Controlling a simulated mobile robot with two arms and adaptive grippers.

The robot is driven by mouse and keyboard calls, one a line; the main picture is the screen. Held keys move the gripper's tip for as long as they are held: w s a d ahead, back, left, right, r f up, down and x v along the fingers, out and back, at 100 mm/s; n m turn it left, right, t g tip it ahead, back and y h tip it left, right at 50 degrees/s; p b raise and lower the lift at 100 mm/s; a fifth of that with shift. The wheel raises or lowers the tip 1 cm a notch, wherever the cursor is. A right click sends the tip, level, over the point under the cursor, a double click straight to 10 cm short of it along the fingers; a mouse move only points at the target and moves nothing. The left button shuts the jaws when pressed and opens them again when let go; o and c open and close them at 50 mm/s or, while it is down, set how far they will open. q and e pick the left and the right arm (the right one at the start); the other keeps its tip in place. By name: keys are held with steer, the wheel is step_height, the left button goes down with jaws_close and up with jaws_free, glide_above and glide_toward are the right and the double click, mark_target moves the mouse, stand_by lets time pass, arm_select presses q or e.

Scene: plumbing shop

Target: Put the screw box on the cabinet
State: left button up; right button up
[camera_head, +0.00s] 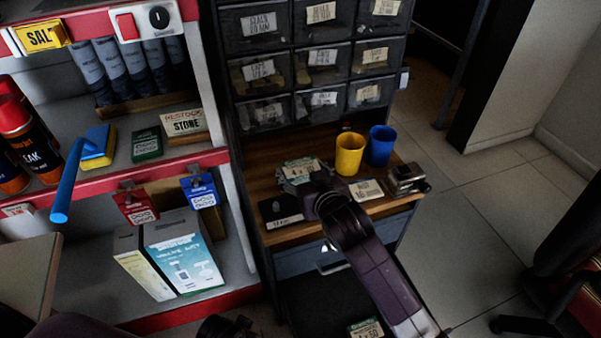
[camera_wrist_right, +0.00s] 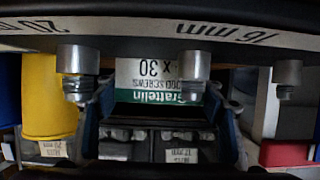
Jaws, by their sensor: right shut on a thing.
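The screw box (camera_head: 301,167), white and green, is at the wooden top of the cabinet (camera_head: 262,176), towards its back left. My right gripper (camera_head: 305,182) reaches over the top from the front and is shut on this box. In the right wrist view the box (camera_wrist_right: 160,80) sits between the two fingers, its label upside down. I cannot tell whether the box touches the wood; the gripper partly hides it. A dark part at the bottom edge seems to be my left gripper (camera_head: 226,328); its jaws are not clear.
A yellow cup (camera_head: 350,154) and a blue cup (camera_head: 380,146) stand right of the box. A black box (camera_head: 281,210) lies at the front left, a metal item (camera_head: 406,179) at the right. Labelled drawers (camera_head: 264,72) rise behind. A red-edged shelf (camera_head: 180,162) stands left.

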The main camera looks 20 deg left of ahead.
steer(key=shift+w+a+f, duration=0.1)
steer(key=shift+w, duration=0.05)
steer(key=o, duration=1.5)
steer(key=shift+f, duration=0.1)
arm_select(q)
steer(key=shift+w+r, duration=0.15)
steer(key=shift+r, duration=0.35)
arm_select(e)
steer(key=shift+s+d, duration=0.2)
steer(key=shift+s, duration=0.05)
arm_select(q)
steer(key=s+f+p, duration=0.2)
steer(key=s+f, duration=0.1)
steer(key=f, duration=0.4)
steer(key=shift+s+a+f, duration=0.25)
steer(key=shift+s+f, duration=0.1)
steer(key=shift+s, duration=0.05)
arm_select(e)
steer(key=v, duration=1.1)
steer(key=shift+s+d+r, duration=0.15)
steer(key=shift+r, duration=0.05)
